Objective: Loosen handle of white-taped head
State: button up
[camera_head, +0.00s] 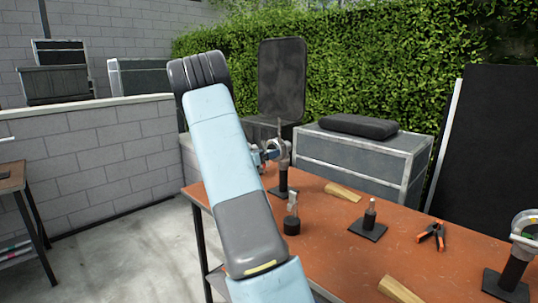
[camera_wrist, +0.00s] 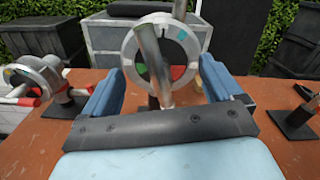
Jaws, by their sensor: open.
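In the wrist view, a round grip head (camera_wrist: 186,46) with a pale grey rim and green, red, white and blue patches stands straight ahead. A silver bar (camera_wrist: 150,62), possibly its handle, slants across its face. My gripper (camera_wrist: 162,85) is open, with one blue jaw on each side of the lower part of this head and bar. I cannot tell whether either jaw touches them. In the head view, a metal head on a stand (camera_head: 283,150) rises at the table's back left, with my gripper (camera_head: 262,157) beside it, mostly hidden by my arm. White tape cannot be made out clearly.
A second head with red-tipped handles (camera_wrist: 38,78) stands left in the wrist view. The orange-brown table (camera_head: 330,240) also bears wooden wedges (camera_head: 343,192), a black-based post (camera_head: 369,220), an orange clamp (camera_head: 432,235) and another head (camera_head: 515,260) at right.

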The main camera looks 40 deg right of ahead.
jog(key=s+a, duration=0.1)
jog(key=a, duration=1.2)
jog(key=shift+a, duration=0.35)
jog(key=shift+c, duration=0.4)
